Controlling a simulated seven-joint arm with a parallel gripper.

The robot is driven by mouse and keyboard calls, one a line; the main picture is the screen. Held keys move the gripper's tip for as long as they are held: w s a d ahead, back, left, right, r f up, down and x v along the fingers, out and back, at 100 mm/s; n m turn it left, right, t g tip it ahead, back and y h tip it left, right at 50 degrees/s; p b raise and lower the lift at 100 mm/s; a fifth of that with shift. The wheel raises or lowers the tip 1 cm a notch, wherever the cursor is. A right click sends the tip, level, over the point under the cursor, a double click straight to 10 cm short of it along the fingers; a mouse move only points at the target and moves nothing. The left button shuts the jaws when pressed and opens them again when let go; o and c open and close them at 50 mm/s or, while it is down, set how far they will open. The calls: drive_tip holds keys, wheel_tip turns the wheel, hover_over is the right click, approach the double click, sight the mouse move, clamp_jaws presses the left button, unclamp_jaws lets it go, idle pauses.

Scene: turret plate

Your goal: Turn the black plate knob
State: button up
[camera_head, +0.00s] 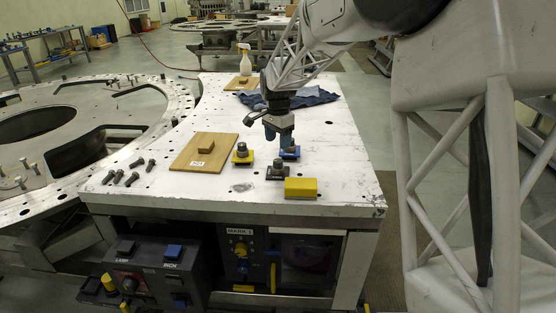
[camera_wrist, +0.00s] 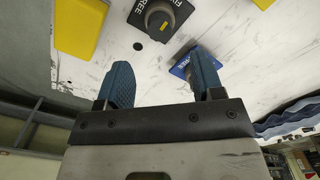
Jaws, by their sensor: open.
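The black plate (camera_head: 275,176) lies near the front of the white table, with a grey knob (camera_head: 277,167) standing on it. In the wrist view the black plate (camera_wrist: 179,8) carries lettering, and its dark round knob (camera_wrist: 158,20) has a yellow mark. My gripper (camera_head: 279,138) points down above the table, behind the black plate in the head view. In the wrist view its blue fingers (camera_wrist: 163,78) are apart, with nothing seen between them. The black knob lies beyond the fingertips, apart from them.
A blue plate (camera_head: 291,154) is close by the fingers, its knob mostly hidden. A yellow plate (camera_head: 243,158) with a knob stands left, and a yellow block (camera_head: 301,188) right of the black plate. A wooden board (camera_head: 190,160), loose bolts (camera_head: 130,172), a cloth (camera_head: 315,97) and a spray bottle (camera_head: 245,62) lie around.

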sight(278, 160)
drive_tip(key=shift+f, duration=3.9)
drive_tip(key=c, duration=0.9)
drive_tip(key=shift+c, duration=0.2)
